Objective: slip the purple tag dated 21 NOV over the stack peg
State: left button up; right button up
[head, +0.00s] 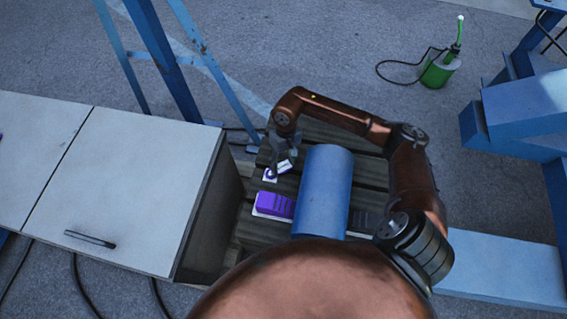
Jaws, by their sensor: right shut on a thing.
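My right gripper (281,160) points down over the wooden slatted surface and is shut on a small white and purple piece (270,175), which looks like the purple tag. Its date is too small to read. A white part (286,166) shows beside the fingers. A larger purple piece with a white edge (273,205) lies on the slats just below the gripper in the picture, apart from it. I cannot make out the stack peg. My left gripper is out of view.
A blue cylinder shape (325,185) covers the middle of the slatted surface (256,228). A pale-topped cabinet (130,190) with a dark pen-like bar (90,239) stands at left. Blue frames and a green canister (438,72) are farther off.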

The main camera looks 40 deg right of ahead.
jog(key=shift+s+f, duration=0.1)
jog(key=shift+f, duration=0.15)
jog(key=shift+f, duration=0.1)
jog(key=o, duration=1.4)
jog(key=shift+c, duration=0.2)
notch_tip(320, 180, up, 12)
jog(key=w+d, duration=0.1)
jog(key=shift+w+d, duration=0.3)
